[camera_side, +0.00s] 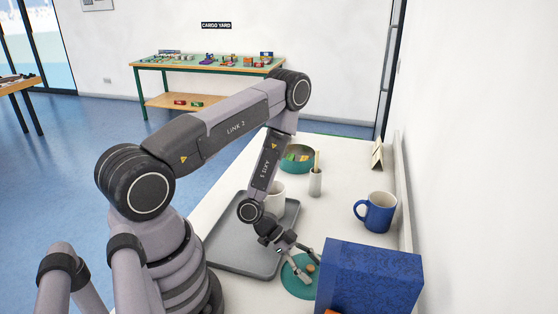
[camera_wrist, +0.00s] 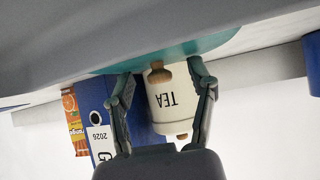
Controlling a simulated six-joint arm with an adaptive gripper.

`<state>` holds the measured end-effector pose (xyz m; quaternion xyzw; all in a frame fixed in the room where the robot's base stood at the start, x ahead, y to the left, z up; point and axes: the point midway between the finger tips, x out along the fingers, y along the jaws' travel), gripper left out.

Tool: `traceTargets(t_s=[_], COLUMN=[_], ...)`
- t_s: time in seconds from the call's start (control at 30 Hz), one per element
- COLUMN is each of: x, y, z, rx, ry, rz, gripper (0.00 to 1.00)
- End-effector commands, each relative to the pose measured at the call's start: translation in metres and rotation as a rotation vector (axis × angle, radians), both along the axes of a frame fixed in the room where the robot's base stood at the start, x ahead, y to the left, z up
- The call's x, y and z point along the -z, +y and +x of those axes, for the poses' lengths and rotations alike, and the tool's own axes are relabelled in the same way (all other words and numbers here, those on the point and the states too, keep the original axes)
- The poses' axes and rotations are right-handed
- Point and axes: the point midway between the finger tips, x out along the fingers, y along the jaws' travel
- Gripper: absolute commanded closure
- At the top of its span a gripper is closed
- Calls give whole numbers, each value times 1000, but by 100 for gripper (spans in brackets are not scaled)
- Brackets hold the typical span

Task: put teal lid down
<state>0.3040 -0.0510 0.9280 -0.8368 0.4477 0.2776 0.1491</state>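The teal lid (camera_side: 296,285) is a flat disc with a small wooden knob. In the side view it is level beside the grey tray, low at the table; I cannot tell whether it touches the table. In the wrist view the lid (camera_wrist: 205,46) shows upside down, with its knob (camera_wrist: 158,76) between my fingers. My gripper (camera_side: 306,257) is over the lid from the tray side. In the wrist view my gripper (camera_wrist: 160,78) is open, with gaps on both sides of the knob. An open teal round container (camera_side: 284,164) stands at the far end with things inside.
A blue binder (camera_side: 368,275) stands close right of the lid. A white TEA canister (camera_wrist: 172,104) and an orange carton (camera_wrist: 75,122) show in the wrist view. The grey tray (camera_side: 235,259), white mug (camera_side: 275,198), blue mug (camera_side: 377,213) and white holder (camera_side: 316,184) share the table.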

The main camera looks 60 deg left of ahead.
Motion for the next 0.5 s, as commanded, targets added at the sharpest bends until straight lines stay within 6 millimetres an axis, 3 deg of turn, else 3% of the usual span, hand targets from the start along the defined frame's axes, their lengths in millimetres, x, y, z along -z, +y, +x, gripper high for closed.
traceTargets(t_s=[0.5], x=[2], y=[1], z=[0], rx=[-1], ry=[10], rz=[12], gripper=[87])
